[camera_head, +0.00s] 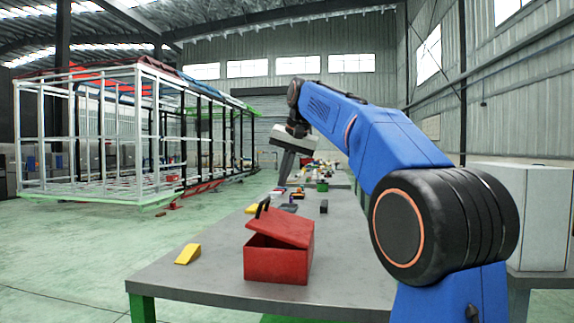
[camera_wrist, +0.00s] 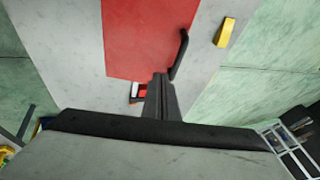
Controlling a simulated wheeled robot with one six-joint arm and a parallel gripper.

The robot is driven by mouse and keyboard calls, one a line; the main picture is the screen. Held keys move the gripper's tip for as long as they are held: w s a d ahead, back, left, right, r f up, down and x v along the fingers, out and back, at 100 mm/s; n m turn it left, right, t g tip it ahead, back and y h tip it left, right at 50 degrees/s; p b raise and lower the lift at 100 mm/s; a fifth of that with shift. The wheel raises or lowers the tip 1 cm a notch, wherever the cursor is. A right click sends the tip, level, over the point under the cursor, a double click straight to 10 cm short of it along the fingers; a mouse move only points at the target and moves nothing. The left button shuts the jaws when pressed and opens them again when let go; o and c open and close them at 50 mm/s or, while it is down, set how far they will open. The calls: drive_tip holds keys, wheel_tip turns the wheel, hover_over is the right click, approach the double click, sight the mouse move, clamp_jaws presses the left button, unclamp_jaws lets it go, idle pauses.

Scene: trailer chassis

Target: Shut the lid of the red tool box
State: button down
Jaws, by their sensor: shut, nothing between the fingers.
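The red tool box (camera_head: 278,262) stands on the grey table near its front. Its lid (camera_head: 283,228) is partly open and tilted, with a dark gap under its left side. A black handle (camera_head: 263,207) sticks up at the lid's raised edge. In the wrist view the red lid (camera_wrist: 148,38) fills the upper middle, with the black handle (camera_wrist: 180,55) at its right edge. My gripper (camera_head: 284,182) points down above and beyond the box. Its fingers are shut and empty, and in the wrist view their tips (camera_wrist: 160,78) appear by the lid's lower edge near the handle. Contact cannot be told.
A yellow wedge-shaped block (camera_head: 188,254) lies on the grey table (camera_head: 190,280) left of the box. Several small items and a green container (camera_head: 322,186) are farther back. The tabletop right of the box is clear. A white frame structure (camera_head: 100,140) stands at the far left.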

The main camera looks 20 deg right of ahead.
sight(267, 201)
drive_tip(key=shift+w+a+f, duration=0.55)
drive_tip(key=shift+a+f, duration=0.1)
drive_tip(key=shift+f, duration=0.2)
drive_tip(key=shift+w+a+f, duration=0.55)
drive_tip(key=shift+a+f, duration=0.1)
drive_tip(key=shift+f, duration=0.2)
drive_tip(key=shift+w+a+f, duration=0.25)
drive_tip(key=shift+a+f, duration=0.1)
drive_tip(key=shift+a, duration=0.05)
drive_tip(key=f, duration=0.1)
drive_tip(key=w+a+f+g+h, duration=0.1)
drive_tip(key=a+f+h, duration=0.1)
drive_tip(key=shift+w+a+f+n+g, duration=0.25)
drive_tip(key=shift+w+f+n+g, duration=0.05)
drive_tip(key=shift+w+f, duration=0.1)
drive_tip(key=shift+a+f, duration=0.15)
drive_tip(key=shift+f, duration=0.2)
drive_tip(key=shift+w, duration=0.1)
